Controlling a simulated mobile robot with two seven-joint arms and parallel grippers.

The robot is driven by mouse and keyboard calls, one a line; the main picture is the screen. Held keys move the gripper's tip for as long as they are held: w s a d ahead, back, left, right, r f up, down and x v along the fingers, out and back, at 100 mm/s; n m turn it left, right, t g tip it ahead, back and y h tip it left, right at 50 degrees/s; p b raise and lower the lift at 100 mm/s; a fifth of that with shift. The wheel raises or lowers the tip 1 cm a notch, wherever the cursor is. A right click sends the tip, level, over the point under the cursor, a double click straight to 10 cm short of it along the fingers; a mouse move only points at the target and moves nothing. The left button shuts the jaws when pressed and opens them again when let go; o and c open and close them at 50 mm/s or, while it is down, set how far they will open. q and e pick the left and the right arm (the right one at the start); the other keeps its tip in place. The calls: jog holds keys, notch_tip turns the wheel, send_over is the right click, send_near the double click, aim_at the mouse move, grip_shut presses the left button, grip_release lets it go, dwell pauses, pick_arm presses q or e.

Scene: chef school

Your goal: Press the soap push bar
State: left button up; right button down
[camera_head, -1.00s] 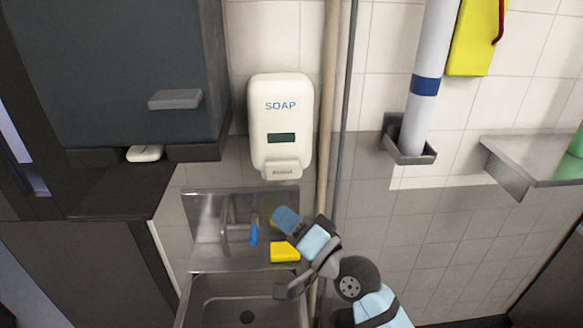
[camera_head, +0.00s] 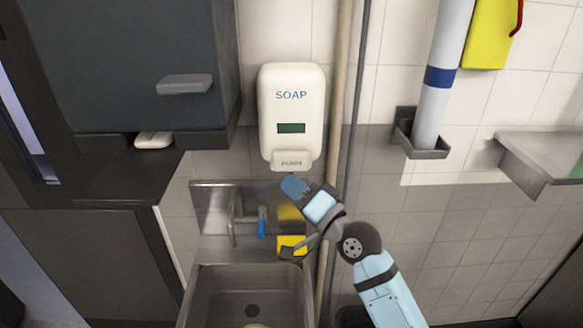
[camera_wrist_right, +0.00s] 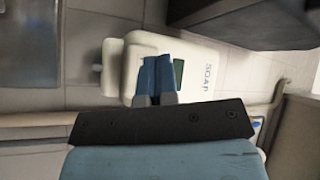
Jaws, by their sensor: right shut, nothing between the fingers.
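The white soap dispenser (camera_head: 290,105) hangs on the tiled wall above a metal sink. Its push bar (camera_head: 291,161), lettered PUSH, sticks out at the bottom. My right gripper (camera_head: 292,186) has its blue fingertips just below the push bar in the head view; I cannot tell whether they touch it. In the right wrist view the shut blue fingers (camera_wrist_right: 155,78) overlap the dispenser body (camera_wrist_right: 196,72), and the push bar (camera_wrist_right: 113,68) lies to their left. Nothing is held. My left gripper is not in view.
The sink (camera_head: 195,295) with a blue-handled tap (camera_head: 261,222) and a yellow sponge (camera_head: 291,245) lies below. A beige pipe (camera_head: 335,120) runs beside the dispenser. A dark cabinet (camera_head: 130,60) is at left, and a metal shelf (camera_head: 545,150) at right.

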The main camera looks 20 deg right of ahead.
aim_at(276, 162)
jog(key=w, duration=0.1)
jog(key=w+d, duration=0.1)
jog(key=w, duration=0.1)
jog(key=shift+w, duration=0.15)
dwell(0.4)
dwell(0.8)
jog(key=shift+w, duration=0.1)
dwell(0.7)
jog(key=shift+w, duration=0.25)
